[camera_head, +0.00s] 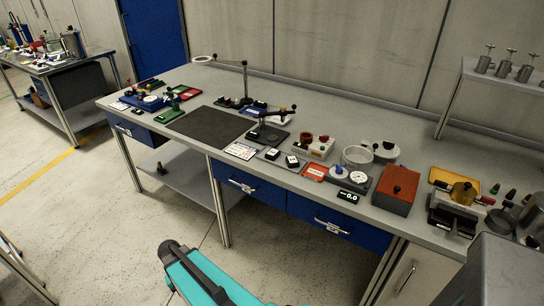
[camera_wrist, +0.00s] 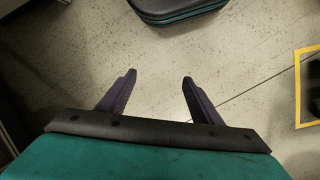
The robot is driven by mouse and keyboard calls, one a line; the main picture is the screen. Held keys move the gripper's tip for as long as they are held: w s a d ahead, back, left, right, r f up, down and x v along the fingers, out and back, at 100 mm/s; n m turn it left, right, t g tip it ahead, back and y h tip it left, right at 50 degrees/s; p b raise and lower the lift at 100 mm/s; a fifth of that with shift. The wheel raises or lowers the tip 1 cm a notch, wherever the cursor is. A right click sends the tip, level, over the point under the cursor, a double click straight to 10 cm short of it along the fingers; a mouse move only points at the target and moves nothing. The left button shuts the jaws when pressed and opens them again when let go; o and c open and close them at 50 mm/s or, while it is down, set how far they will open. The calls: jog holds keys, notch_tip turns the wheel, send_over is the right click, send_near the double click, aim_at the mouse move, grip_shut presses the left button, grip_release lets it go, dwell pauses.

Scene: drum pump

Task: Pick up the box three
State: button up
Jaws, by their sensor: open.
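I cannot tell which object is box three; no such label is readable. Box-like candidates on the workbench (camera_head: 215,88) are a reddish-brown box with a black knob (camera_head: 395,192) at the right, and two small black-and-white blocks (camera_head: 271,154) (camera_head: 292,161) near the front middle. My gripper (camera_wrist: 158,77) is open and empty in the wrist view, with two dark fingers apart over bare floor. It is away from the bench objects, none of which shows in the wrist view. In the head view my teal arm shows at the bottom, but the fingers do not.
Near the reddish-brown box stand a round dial (camera_head: 358,177), a clear dish (camera_head: 357,156) and a yellow tray (camera_head: 442,178). A black mat (camera_head: 212,126) lies left of middle. A raised shelf (camera_head: 510,77) holds metal cups. The floor (camera_head: 110,215) before the bench is open.

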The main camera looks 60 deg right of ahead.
jog(key=w+d+r+m+t+h, duration=0.1)
jog(key=w+d+r+m, duration=0.3)
jog(key=d+r, duration=0.65)
jog(key=w+d+r+m+t+h, duration=0.15)
jog(key=w+d+r, duration=0.45)
jog(key=d, duration=0.7)
jog(key=s+d+r+m+h, duration=0.1)
jog(key=s+d+r+m, duration=0.2)
jog(key=d+r, duration=0.9)
jog(key=s+d+r+m+h+p, duration=0.1)
jog(key=s+d+r+m, duration=0.3)
jog(key=d+r, duration=0.8)
jog(key=shift+s+d+r+h, duration=0.3)
jog(key=shift+s+r+h, duration=0.1)
jog(key=shift+r+h, duration=0.25)
jog(key=shift+m, duration=0.25)
jog(key=p, duration=0.3)
send_over(273, 154)
jog(key=a, duration=0.3)
jog(key=shift+w+d+f, duration=0.1)
jog(key=shift+w+f, duration=0.05)
jog(key=shift+f, duration=1.7)
jog(key=shift+w+d+f, duration=0.1)
jog(key=shift+w+f, duration=0.05)
jog(key=shift+f, duration=1.7)
jog(key=shift+d+f, duration=0.1)
